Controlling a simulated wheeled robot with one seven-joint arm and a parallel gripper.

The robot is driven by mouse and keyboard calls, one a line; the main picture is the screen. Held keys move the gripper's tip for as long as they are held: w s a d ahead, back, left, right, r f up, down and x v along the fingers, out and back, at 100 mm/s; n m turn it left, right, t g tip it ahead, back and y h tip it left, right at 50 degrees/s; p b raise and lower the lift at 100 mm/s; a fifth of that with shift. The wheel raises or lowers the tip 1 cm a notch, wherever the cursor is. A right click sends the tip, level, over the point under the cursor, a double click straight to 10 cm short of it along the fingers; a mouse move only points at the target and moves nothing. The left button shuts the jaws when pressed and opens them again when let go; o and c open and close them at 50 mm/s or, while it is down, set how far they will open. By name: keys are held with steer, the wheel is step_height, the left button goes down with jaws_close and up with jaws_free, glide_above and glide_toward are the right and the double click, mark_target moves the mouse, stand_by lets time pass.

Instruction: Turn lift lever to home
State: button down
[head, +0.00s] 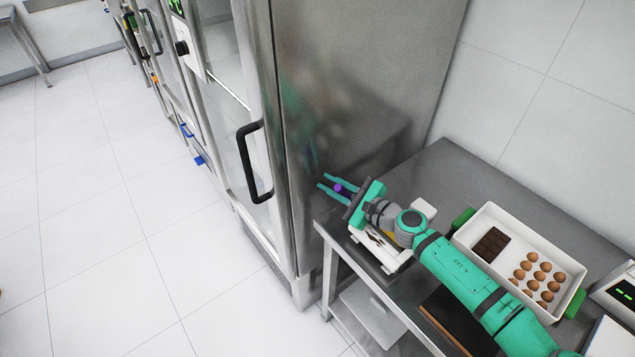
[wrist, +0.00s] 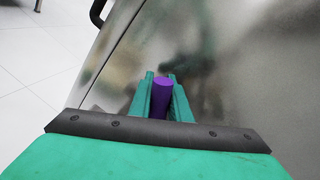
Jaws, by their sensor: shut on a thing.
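A purple cylinder-shaped piece (wrist: 161,97) sits between the two teal fingers of my gripper (wrist: 160,76) in the wrist view. In the head view the purple piece (head: 341,188) shows between the fingers of my gripper (head: 326,182), which reach left toward the steel cabinet. My gripper is shut on this piece. I cannot tell whether it is the lift lever's handle, as no lever arm shows. A white object (head: 378,249) on the table lies below my gripper, partly hidden by my wrist. No full mixer can be made out.
A tall steel cabinet (head: 350,80) with a black door handle (head: 254,162) stands just beyond the fingers. On the steel table (head: 455,170), a white tray (head: 485,212) holds a chocolate bar and several eggs. The tiled floor (head: 110,230) at left is clear.

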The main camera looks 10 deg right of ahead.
steer(key=shift+s+a, duration=0.1)
steer(key=shift+a, duration=0.15)
stand_by(0.3)
steer(key=c, duration=1.6)
jaws_free()
steer(key=shift+d, duration=0.15)
steer(key=shift+c, duration=0.2)
steer(key=shift+s, duration=0.1)
